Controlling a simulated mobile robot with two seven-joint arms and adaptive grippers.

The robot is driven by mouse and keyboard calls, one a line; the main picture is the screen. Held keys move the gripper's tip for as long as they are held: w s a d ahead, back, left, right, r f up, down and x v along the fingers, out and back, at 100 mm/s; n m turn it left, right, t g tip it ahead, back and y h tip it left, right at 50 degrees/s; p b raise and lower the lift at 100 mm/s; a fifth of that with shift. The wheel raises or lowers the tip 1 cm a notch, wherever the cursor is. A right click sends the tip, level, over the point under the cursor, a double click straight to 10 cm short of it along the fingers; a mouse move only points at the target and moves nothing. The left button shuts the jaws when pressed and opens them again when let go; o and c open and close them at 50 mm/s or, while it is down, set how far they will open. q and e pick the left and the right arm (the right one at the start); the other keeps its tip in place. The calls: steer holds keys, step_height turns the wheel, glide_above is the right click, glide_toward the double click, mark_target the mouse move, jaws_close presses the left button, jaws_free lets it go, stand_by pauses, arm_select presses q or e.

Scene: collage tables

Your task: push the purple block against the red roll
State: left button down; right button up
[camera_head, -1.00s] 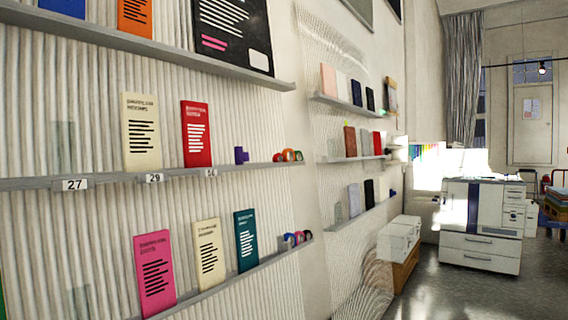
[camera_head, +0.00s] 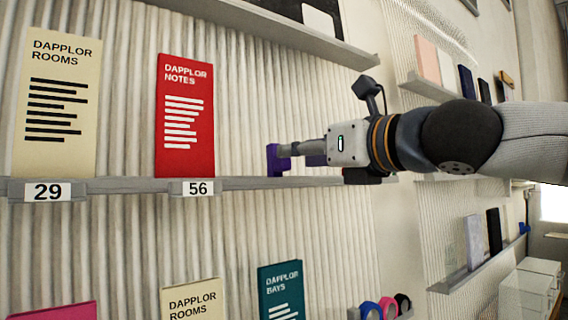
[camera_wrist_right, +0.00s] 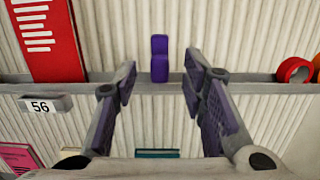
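The purple block (camera_wrist_right: 159,58) stands on the middle shelf (camera_wrist_right: 235,84), right of the red card in the right wrist view. It is partly covered by my right gripper in the head view (camera_head: 273,160). My right gripper (camera_wrist_right: 160,82) is open, with its fingers wide apart on either side of the block in the picture; contact cannot be told. In the head view the right gripper (camera_head: 300,152) reaches in from the right at shelf height. The red roll (camera_wrist_right: 294,70) lies on the same shelf to the right, apart from the block. My arm hides it in the head view. My left gripper is out of view.
A red card (camera_head: 185,115) and a cream card (camera_head: 57,105) stand on the shelf to the left. An orange roll (camera_wrist_right: 317,62) is right of the red roll. The shelf between block and red roll looks clear. Several rolls (camera_head: 388,307) sit on the lower shelf.

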mark_target(276, 152)
steer(key=x, duration=0.4)
steer(key=shift+w+a+r+p, duration=0.2)
steer(key=shift+w+a+p, duration=0.05)
steer(key=shift+a+p, duration=0.1)
steer(key=shift+w+a+f, duration=0.15)
steer(key=shift+w, duration=0.25)
jaws_close()
